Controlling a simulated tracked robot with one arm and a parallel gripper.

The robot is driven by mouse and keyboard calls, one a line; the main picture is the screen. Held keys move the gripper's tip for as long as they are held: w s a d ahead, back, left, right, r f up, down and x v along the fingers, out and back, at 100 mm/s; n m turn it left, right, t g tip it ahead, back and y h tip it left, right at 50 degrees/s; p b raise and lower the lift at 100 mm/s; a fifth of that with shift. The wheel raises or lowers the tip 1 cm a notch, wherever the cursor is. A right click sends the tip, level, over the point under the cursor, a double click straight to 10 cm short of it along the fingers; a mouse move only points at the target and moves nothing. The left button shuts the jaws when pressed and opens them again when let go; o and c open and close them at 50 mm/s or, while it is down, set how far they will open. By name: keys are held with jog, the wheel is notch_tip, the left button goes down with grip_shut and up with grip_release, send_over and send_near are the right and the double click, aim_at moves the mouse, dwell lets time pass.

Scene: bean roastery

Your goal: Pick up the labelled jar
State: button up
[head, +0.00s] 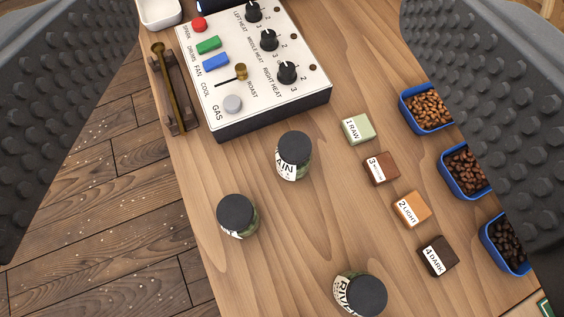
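Three dark-lidded jars with pale labels stand upright on the wooden table (330,190). The middle jar (292,165) has a label whose visible letters read "AIN". The left jar (238,217) stands near the table's left edge, its label mostly turned away. The front jar (350,290) shows "RIV" on its label and is close to the picture's bottom edge. My gripper (290,130) shows as two dark, studded fingers at the far left and far right. It is open with nothing between the fingers close up; the jars lie beyond it.
A white control box (255,65) with knobs and coloured buttons stands behind the jars. Small blocks marked raw (358,128), 3 (381,168), light (411,209) and dark (437,256) run down the right. Blue trays of beans (427,108) stand further right, partly covered by my right finger.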

notch_tip(320, 180, down, 17)
jog(key=w+b, duration=0.2)
jog(key=b, duration=0.3)
send_near(294, 139)
jog(key=shift+g, duration=0.3)
jog(key=shift+f+b+x, duration=0.2)
jog(key=shift+b+x, duration=0.45)
jog(key=shift+x, duration=2.2)
jog(key=shift+f+b+x, duration=0.25)
jog(key=shift+b+x, duration=0.4)
jog(key=shift+x, duration=2.25)
jog(key=shift+s, duration=0.2)
jog(key=c, duration=1.2)
